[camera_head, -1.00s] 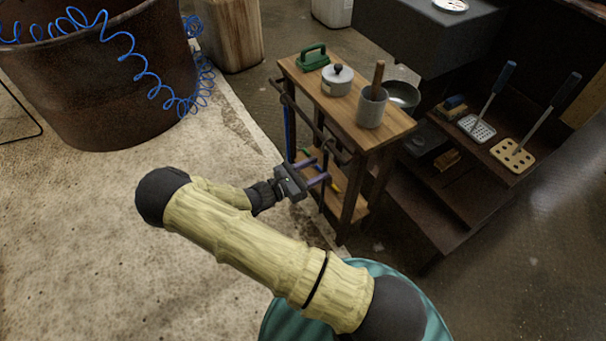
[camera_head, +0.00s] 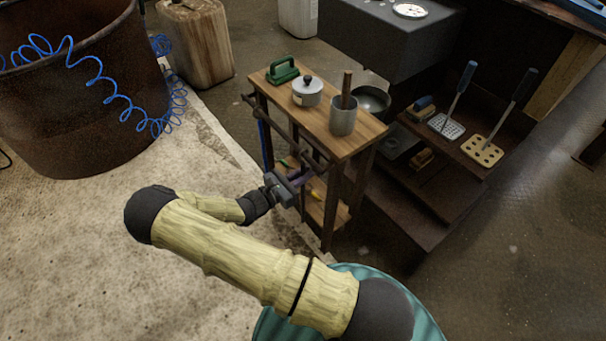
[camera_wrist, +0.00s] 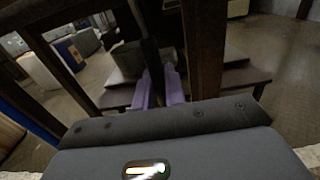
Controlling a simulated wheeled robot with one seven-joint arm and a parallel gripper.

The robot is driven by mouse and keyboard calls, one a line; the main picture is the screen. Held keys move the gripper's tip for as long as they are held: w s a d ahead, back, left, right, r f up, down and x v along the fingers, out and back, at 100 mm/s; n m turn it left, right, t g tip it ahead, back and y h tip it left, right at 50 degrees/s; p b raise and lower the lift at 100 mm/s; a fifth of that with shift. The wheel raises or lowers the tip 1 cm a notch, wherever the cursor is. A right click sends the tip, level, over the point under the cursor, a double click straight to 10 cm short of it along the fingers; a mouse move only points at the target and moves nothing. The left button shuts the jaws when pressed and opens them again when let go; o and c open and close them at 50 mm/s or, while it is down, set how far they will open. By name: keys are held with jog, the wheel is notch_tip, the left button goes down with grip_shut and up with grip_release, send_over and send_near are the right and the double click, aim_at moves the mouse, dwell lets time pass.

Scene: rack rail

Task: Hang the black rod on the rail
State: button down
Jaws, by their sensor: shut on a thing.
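My gripper (camera_head: 302,180) is in front of the wooden rack, below its dark rail (camera_head: 284,124). In the wrist view its purple fingers (camera_wrist: 164,82) are shut on the black rod (camera_wrist: 150,52), a dark upright strip at the fingertips. In the head view the rod is hard to pick out against the rack's dark bars. The rail runs along the near side of the rack, below the wooden top. I cannot tell whether the rod touches the rail; its upper end is not clear.
The rack top (camera_head: 366,133) bears a green-handled tool (camera_head: 283,73), a lidded pot (camera_head: 307,93) and a grey cup (camera_head: 343,120). A blue thing (camera_head: 264,145) hangs at the rack's left end. Dark shelves (camera_head: 425,185) stand to the right.

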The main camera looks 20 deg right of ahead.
jog(key=shift+r, duration=0.15)
jog(key=shift+a+r+p, duration=0.1)
jog(key=shift+r+p, duration=0.25)
jog(key=shift+p, duration=0.25)
jog(key=shift+r, duration=0.25)
jog(key=shift+a+p, duration=0.15)
jog(key=shift+p, duration=0.25)
jog(key=shift+s+a+r+p, duration=0.2)
jog(key=shift+a+r+p, duration=0.2)
jog(key=shift+r+p, duration=0.2)
